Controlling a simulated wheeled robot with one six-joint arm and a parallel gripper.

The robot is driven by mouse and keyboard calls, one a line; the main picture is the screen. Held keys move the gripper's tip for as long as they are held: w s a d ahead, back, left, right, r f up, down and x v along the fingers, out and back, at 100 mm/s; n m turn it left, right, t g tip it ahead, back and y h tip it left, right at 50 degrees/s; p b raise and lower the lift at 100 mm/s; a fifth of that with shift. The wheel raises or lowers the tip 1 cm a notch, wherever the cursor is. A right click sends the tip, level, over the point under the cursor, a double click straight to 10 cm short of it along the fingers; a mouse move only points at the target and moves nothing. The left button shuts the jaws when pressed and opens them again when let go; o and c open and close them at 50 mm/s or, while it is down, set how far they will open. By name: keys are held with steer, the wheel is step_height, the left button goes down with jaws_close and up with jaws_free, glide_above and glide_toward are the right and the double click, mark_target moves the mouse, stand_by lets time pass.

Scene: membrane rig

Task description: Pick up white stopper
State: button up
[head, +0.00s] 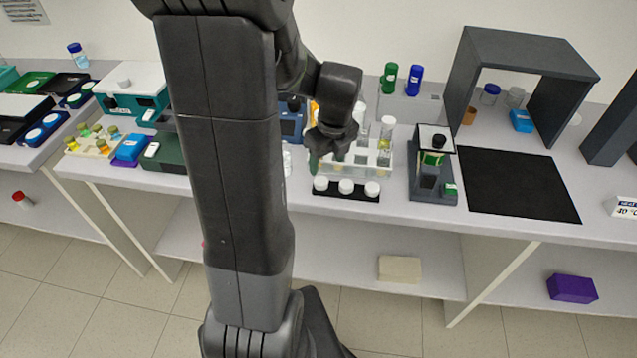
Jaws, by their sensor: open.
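Three white stoppers sit in a row on a black holder (346,196) at the front edge of the bench: a left white stopper (321,183), a middle white stopper (346,186) and a right white stopper (372,189). My gripper (329,158) is open and points down just behind and above the holder, by the left end of a clear rack (378,160). It appears apart from the stoppers. Its fingertips are small and dark here, and what lies directly behind them is hidden.
The clear rack holds white-capped tubes (388,125). Green (390,75) and blue (414,78) capped bottles stand behind. My arm hides the bench left of centre.

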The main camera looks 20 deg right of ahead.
mark_target(321, 181)
steer(key=shift+w+a+f+p, duration=0.15)
steer(key=shift+f, duration=1)
steer(key=shift+w+a+f+p, duration=0.15)
steer(key=shift+a+f, duration=0.05)
steer(key=shift+f, duration=0.9)
steer(key=shift+w+a+f+p, duration=0.15)
steer(key=shift+f, duration=1)
steer(key=shift+c, duration=0.5)
steer(key=c, duration=0.9)
